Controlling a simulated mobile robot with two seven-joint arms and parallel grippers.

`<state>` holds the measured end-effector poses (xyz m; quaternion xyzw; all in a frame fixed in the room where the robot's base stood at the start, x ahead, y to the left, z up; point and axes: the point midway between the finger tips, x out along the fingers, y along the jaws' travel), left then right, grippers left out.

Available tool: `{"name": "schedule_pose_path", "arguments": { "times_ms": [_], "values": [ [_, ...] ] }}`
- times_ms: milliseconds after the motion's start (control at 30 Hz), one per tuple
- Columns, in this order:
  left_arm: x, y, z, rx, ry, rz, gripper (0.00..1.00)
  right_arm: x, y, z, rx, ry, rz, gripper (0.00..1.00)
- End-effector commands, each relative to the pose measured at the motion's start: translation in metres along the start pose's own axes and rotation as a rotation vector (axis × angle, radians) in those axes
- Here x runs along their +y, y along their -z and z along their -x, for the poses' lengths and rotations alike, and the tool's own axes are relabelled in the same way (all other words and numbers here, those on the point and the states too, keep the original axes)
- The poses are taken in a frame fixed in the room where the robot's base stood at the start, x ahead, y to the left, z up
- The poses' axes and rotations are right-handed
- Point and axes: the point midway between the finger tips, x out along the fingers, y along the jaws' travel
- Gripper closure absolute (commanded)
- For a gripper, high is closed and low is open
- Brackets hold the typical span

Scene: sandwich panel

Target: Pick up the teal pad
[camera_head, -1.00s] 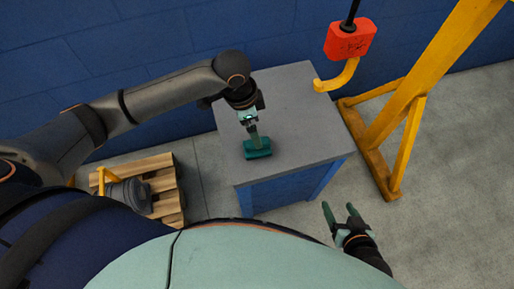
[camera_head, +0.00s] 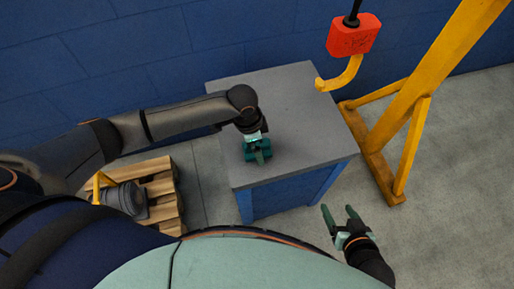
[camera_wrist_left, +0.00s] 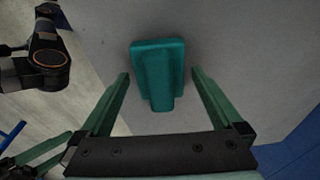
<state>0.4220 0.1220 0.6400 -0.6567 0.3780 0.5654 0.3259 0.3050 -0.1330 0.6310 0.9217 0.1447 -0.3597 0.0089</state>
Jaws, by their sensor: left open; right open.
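The teal pad (camera_wrist_left: 157,66) lies on the grey table top; the left wrist view shows a wide base with a raised, narrower part. In the head view the pad (camera_head: 249,156) is partly hidden by my left gripper (camera_head: 260,157). In the left wrist view my left gripper (camera_wrist_left: 160,80) is open, with one finger on each side of the pad and a gap on both sides. Nothing is held. My right gripper (camera_head: 340,217) is open and empty, in front of the table at the lower right.
The grey table (camera_head: 300,115) is otherwise clear. A red hoist block (camera_head: 353,34) with a yellow hook (camera_head: 343,77) hangs at its far right, beside a yellow frame (camera_head: 410,110). A wooden pallet (camera_head: 163,190) carrying a dark cylindrical part (camera_head: 122,197) stands on the floor at left.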

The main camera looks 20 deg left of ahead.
Motion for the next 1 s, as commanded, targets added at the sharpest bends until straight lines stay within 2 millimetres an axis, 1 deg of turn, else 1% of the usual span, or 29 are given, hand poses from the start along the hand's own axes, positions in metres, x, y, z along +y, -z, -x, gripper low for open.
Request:
{"name": "schedule_pose_path", "arguments": {
  "times_ms": [33, 233, 267, 900, 1000],
  "values": [
    [0.0001, 0.0002, -0.0023, 0.001, 0.000, 0.000, 0.00, 0.0000, -0.0015, 0.0008, -0.002, 0.000, 0.000, 0.29],
    [0.0002, 0.0003, -0.0020, 0.001, 0.000, 0.000, 0.00, -0.0003, -0.0035, 0.0035, -0.006, 0.000, -0.002, 0.29],
    [0.0002, 0.0003, -0.0020, 0.001, 0.000, 0.000, 0.02, -0.0003, -0.0036, 0.0035, -0.006, -0.001, -0.002, 0.29],
    [0.0001, 0.0002, -0.0017, 0.001, 0.000, 0.000, 0.74, 0.0019, -0.0038, 0.0009, -0.006, -0.004, -0.001, 0.29],
    [0.0000, 0.0004, -0.0015, 0.001, 0.000, 0.000, 0.83, 0.0020, -0.0034, 0.0008, -0.005, -0.004, 0.000, 0.29]
  ]
}}
